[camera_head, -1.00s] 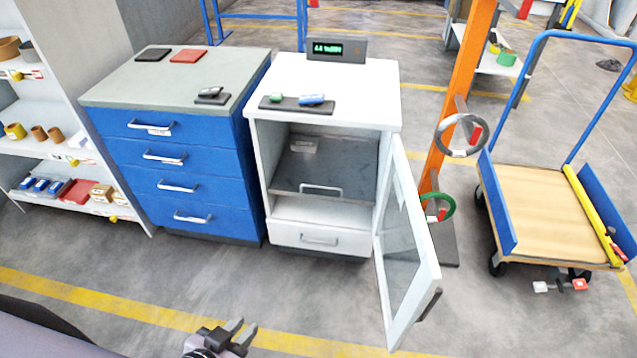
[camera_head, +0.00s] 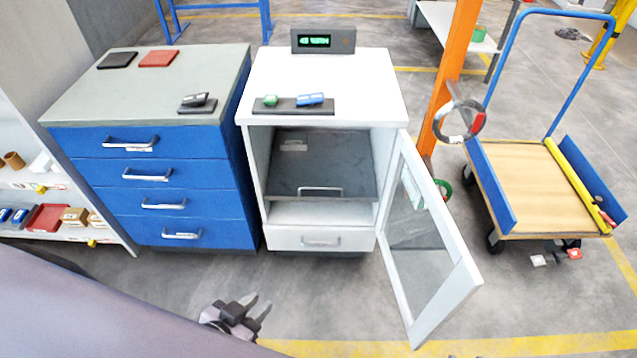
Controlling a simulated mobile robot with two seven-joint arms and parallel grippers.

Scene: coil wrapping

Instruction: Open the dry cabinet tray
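The white dry cabinet (camera_head: 262,180) stands in the middle of the head view with its glass door (camera_head: 428,240) swung wide open to the right. Inside it is a dark grey tray (camera_head: 322,160) with a metal handle (camera_head: 320,190) at its front edge. The tray sits within the cabinet, above a white lower drawer (camera_head: 318,239). My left gripper (camera_head: 258,306) is low in the view, in front of and below the cabinet, well apart from the tray handle. Its two fingers are spread and nothing shows between them. My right gripper is not in view.
A blue drawer cabinet (camera_head: 150,194) stands directly left of the dry cabinet. The open door takes up space at the right. A trolley (camera_head: 522,185) and an orange post (camera_head: 450,80) stand further right. The floor in front of the cabinet is clear.

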